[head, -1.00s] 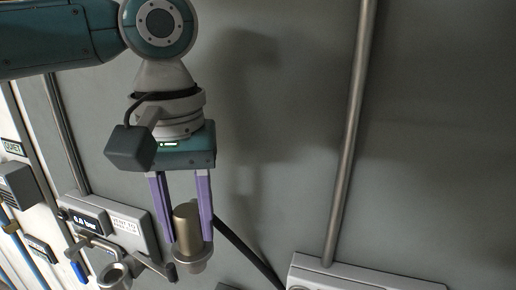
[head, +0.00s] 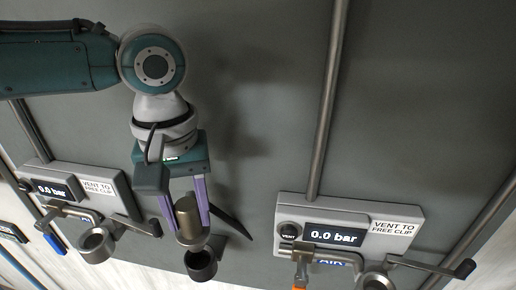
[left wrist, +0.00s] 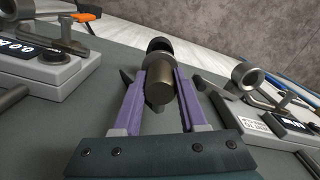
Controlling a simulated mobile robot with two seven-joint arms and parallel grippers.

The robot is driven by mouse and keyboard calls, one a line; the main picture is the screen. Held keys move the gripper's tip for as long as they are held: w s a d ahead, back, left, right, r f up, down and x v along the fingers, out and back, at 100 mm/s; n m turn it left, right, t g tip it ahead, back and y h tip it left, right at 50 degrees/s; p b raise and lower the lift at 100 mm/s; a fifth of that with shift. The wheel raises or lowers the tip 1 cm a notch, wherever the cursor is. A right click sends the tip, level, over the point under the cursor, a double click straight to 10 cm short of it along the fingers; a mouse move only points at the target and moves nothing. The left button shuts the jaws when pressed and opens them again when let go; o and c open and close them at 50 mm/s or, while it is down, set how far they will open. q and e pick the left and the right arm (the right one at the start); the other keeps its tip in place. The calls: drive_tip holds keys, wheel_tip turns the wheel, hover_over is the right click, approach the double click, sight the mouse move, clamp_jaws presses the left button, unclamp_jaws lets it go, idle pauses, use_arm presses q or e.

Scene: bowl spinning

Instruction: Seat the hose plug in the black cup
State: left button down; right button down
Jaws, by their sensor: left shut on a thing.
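The hose plug (head: 187,217) is a brownish metal cylinder with a wider rim at its lower end. My left gripper (head: 186,215) has its purple fingers shut on the plug's sides. The plug also shows between the fingers in the left wrist view (left wrist: 159,88). The black cup (head: 201,266) is directly below the plug in the head view, and its dark round shape shows past the plug's far end in the left wrist view (left wrist: 160,45). I cannot tell whether plug and cup touch. The cup's inside is mostly hidden. My right gripper is not in view.
A right gauge box (head: 348,225) reads 0.0 bar, with a metal clamp ring (head: 376,281) below. A left gauge box (head: 75,186) has another ring (head: 96,244). A dark bar (head: 232,222) slants beside the gripper. Vertical pipes run along the grey panel.

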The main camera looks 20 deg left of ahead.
sight(194, 238)
use_arm(q)
wheel_tip(194, 238, down, 2)
drive_tip(key=shift+f+b, duration=0.1)
drive_tip(key=shift+b, duration=1)
drive_tip(key=shift+f, duration=1.3)
drive_tip(key=shift+f, duration=0.5)
drive_tip(key=shift+c, duration=1.8)
unclamp_jaws()
wheel_tip(194, 238, up, 10)
